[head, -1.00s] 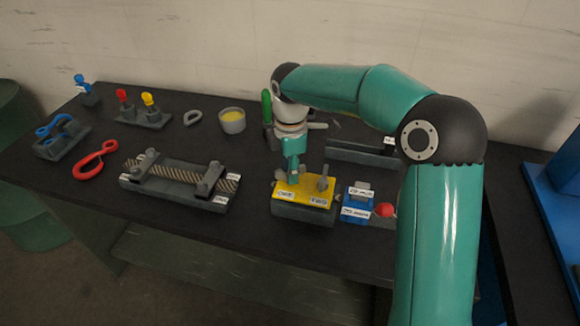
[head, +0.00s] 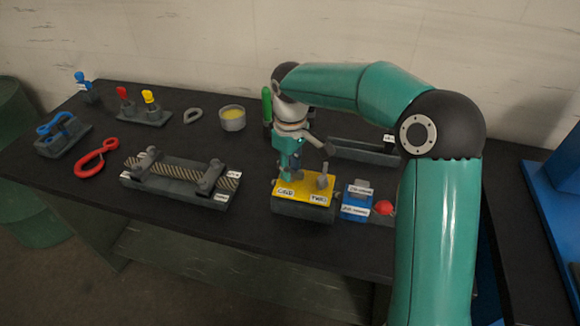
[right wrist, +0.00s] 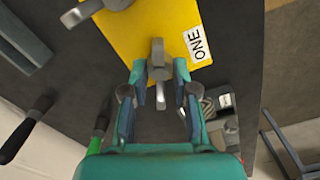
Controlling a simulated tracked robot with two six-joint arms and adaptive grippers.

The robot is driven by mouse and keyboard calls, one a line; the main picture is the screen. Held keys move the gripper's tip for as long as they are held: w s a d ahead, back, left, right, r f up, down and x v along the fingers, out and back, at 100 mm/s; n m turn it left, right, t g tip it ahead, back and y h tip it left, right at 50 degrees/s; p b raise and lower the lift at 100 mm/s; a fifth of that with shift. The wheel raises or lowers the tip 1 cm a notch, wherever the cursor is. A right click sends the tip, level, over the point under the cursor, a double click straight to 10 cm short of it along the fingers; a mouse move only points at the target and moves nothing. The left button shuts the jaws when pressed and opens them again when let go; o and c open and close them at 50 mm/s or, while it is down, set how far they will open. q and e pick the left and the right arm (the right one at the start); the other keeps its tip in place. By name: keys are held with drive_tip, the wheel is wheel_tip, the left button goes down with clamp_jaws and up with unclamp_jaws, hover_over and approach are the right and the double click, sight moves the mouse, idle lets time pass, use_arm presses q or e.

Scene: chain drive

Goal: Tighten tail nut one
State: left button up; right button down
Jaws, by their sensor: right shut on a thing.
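The yellow-topped tail block (head: 302,190) stands near the front of the bench, labelled ONE on its left and TWO on its right. Tail nut one (right wrist: 157,66) is a grey winged nut beside the ONE label in the right wrist view. My right gripper (right wrist: 159,74) is shut on it, with one teal finger on each side. In the head view my right gripper (head: 289,176) comes down over the left of the yellow top and hides most of this nut. The second nut (head: 323,180) stands upright by the TWO label. My left gripper is in neither view.
A blue block (head: 356,201) and a red knob (head: 384,208) sit just right of the tail block. A chain fixture (head: 180,180), a red hook tool (head: 95,158) and a cup (head: 232,118) lie to the left. A dark channel (head: 355,152) lies behind.

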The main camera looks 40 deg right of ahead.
drive_tip(key=m, duration=0.3)
drive_tip(key=shift+w+r+m, duration=0.15)
drive_tip(key=shift+r+m, duration=0.05)
drive_tip(key=shift+m, duration=0.2)
drive_tip(key=m, duration=0.3)
drive_tip(key=shift+m, duration=0.3)
drive_tip(key=m, duration=0.3)
drive_tip(key=shift+m, duration=0.3)
drive_tip(key=m+b, duration=0.1)
drive_tip(key=m, duration=1)
drive_tip(key=shift+m+b, duration=0.35)
drive_tip(key=shift+m, duration=0.05)
drive_tip(key=m, duration=0.3)
drive_tip(key=shift+m, duration=0.3)
drive_tip(key=shift+m+b, duration=0.35)
drive_tip(key=shift+m, duration=1.35)
